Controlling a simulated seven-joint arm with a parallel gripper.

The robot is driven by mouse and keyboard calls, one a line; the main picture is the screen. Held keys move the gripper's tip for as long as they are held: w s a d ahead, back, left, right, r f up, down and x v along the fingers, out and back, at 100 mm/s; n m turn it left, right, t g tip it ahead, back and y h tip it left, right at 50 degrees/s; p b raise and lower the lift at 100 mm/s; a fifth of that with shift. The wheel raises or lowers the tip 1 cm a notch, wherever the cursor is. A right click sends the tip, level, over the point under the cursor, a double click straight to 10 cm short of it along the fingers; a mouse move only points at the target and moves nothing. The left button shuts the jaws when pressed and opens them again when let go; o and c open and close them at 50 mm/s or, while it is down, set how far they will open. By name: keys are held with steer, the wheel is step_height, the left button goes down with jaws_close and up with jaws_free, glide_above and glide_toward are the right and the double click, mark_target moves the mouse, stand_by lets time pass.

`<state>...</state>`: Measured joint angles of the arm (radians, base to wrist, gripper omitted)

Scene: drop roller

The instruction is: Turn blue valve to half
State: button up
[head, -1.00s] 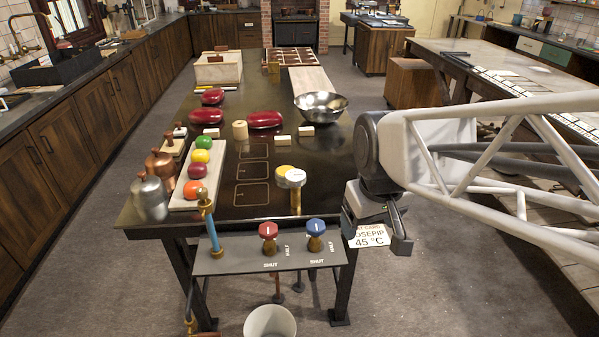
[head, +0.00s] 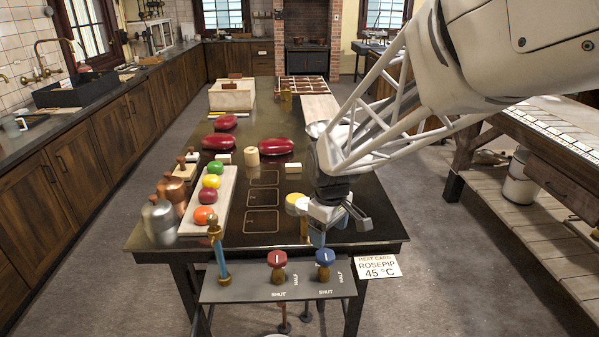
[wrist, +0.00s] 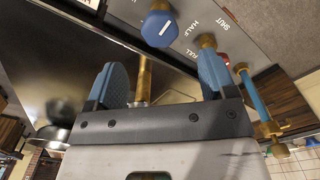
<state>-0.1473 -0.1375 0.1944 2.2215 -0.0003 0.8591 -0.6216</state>
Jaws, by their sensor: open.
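The blue valve (head: 324,258) stands upright on the grey panel at the table's front edge, with SHUT and HALF printed beside it. Its knob has a white line on top, seen in the wrist view (wrist: 158,28); which label the line points to I cannot tell. My gripper (head: 317,237) is above and just behind the blue valve, tilted downward. In the wrist view my gripper (wrist: 162,72) has its two blue fingers apart with nothing held. The blue knob lies ahead of the fingertips, apart from them.
The red valve (head: 277,260) stands close left of the blue one. A blue-and-brass upright pipe (head: 219,257) is at the panel's left end. A heat card (head: 378,267) hangs at the right.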

mark_target(325, 254)
steer(key=shift+w+a+f, duration=0.1)
steer(key=shift+w+f, duration=0.1)
steer(key=shift+f, duration=0.15)
steer(key=shift+f, duration=3.75)
steer(key=c, duration=0.9)
